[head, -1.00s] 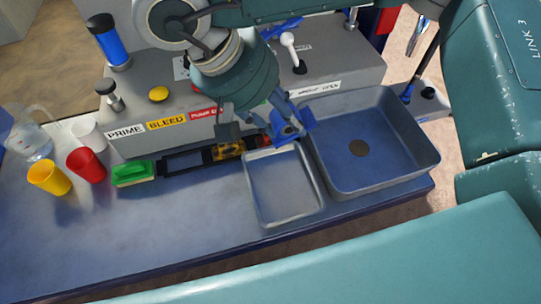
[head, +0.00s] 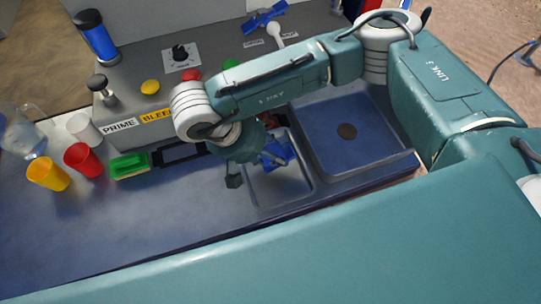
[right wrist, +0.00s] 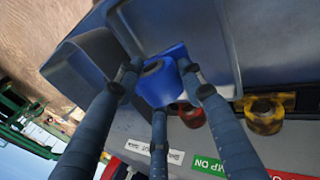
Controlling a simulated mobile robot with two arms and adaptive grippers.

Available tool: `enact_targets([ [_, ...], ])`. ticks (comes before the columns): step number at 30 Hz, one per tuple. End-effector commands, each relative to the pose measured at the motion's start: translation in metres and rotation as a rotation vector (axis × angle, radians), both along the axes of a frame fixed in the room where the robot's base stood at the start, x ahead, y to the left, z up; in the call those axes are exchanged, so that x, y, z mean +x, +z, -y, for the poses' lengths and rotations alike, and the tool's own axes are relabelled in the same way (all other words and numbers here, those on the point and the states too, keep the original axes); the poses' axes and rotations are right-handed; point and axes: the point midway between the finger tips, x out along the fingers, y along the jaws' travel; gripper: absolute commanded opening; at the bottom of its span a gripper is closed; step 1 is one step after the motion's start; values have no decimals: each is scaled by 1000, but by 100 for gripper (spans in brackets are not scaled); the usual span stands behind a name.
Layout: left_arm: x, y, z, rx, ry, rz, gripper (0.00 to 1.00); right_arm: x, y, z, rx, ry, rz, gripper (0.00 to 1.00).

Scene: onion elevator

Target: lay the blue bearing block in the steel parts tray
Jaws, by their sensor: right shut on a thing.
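The blue bearing block (head: 278,153) is above the back part of the steel parts tray (head: 300,190) in the head view. My right gripper (head: 258,166) is shut on the block; the arm hides part of the gripper and of the tray. In the right wrist view the block (right wrist: 160,82) sits between the blue-grey fingers of the gripper (right wrist: 158,85), with its round dark bore showing. I cannot tell whether the block touches the tray. My left gripper is not in view.
A deep blue-grey basin (head: 375,145) with a round drain adjoins the tray on the right. A green sponge (head: 130,166), a red cup (head: 83,159) and a yellow cup (head: 48,174) stand left. The control panel (head: 150,65) rises behind. The counter's front left is clear.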

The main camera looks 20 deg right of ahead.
Motion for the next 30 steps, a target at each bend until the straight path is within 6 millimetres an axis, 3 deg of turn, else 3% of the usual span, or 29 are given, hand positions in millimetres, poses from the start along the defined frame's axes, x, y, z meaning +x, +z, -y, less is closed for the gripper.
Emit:
enact_targets([
  [6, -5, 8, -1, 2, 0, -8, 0, 0, -26, 0, 0, 0, -1, 0],
  [19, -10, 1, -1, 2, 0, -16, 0, 1, -33, 0, 0, 0, 1, 0],
  [20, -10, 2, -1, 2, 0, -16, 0, 0, -32, 0, 0, 0, 0, 42],
  [22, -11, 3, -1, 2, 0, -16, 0, 0, -31, 0, 0, 0, -1, 56],
  [30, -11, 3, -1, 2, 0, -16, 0, 0, -31, 0, 0, 0, -1, 57],
])
